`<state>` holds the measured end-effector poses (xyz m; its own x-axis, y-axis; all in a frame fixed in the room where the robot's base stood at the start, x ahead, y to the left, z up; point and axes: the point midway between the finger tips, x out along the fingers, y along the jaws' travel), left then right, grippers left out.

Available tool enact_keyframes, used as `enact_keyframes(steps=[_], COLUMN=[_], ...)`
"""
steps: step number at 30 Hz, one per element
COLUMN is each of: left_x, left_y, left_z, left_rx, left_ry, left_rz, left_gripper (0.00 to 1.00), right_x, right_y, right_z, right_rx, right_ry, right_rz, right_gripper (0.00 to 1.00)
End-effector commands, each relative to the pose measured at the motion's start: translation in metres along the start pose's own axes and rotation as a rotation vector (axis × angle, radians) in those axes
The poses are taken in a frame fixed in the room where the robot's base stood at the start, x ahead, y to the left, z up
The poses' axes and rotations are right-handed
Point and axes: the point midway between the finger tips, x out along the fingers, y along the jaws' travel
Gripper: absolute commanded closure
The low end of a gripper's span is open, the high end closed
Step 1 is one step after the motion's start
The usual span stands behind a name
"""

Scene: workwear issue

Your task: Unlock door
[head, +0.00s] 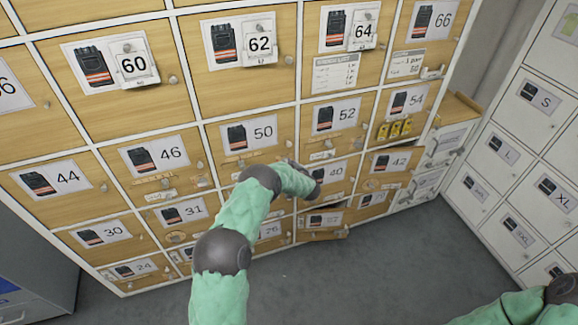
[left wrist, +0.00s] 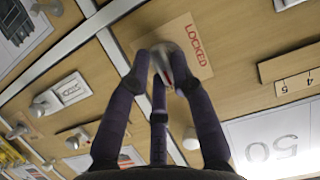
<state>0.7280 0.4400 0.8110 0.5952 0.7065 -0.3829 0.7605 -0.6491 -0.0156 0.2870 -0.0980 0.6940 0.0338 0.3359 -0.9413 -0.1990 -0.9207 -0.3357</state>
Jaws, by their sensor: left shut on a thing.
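In the left wrist view, my left gripper (left wrist: 166,75) has its dark fingers closed around a round silver lock knob (left wrist: 168,58) with a red mark on it. A tan label reading LOCKED (left wrist: 194,46) lies beside the knob on the wooden door. A placard with an upside-down 50 (left wrist: 272,150) is on the same door. In the head view, door 50 (head: 240,161) is shut, and my left arm reaches up to its lower right, hiding the knob. My right arm shows only at the bottom right corner; its gripper is out of view.
Numbered wooden locker doors surround door 50, several with small knobs. A low compartment door (head: 325,236) stands ajar below. White size-labelled lockers (head: 508,150) stand on the right. A grey cabinet (head: 35,275) is at lower left. The grey floor (head: 370,275) is clear.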

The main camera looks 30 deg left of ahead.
Motion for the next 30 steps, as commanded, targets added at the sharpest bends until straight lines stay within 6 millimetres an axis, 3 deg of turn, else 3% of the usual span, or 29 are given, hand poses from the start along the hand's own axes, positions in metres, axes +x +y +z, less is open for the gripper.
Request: enact_keyframes(steps=[7, 8, 10, 23, 30], left_x=[0.0, 0.0, 0.0, -0.005, -0.04], left_y=[0.0, 0.0, 0.0, 0.001, 0.001], left_z=[0.0, 0.0, 0.0, 0.0, -0.001], left_rx=[0.002, 0.002, 0.001, 0.0, 0.001], left_ry=[0.0, 0.0, 0.0, 0.0, 0.0], left_rz=[0.0, 0.0, 0.0, 0.001, 0.003], left_gripper=[1.0, 0.71, 0.52, 0.52, 0.52], right_x=[0.0, 0.0, 0.0, 0.0, 0.0], right_y=[0.0, 0.0, 0.0, 0.0, 0.0], right_z=[0.0, 0.0, 0.0, 0.0, 0.0], right_rx=[0.0, 0.0, 0.0, 0.0, 0.0], right_ry=[0.0, 0.0, 0.0, 0.0, 0.0], right_rz=[0.0, 0.0, 0.0, 0.0, 0.0], right_gripper=[0.6, 0.6, 0.6, 0.6, 0.6])
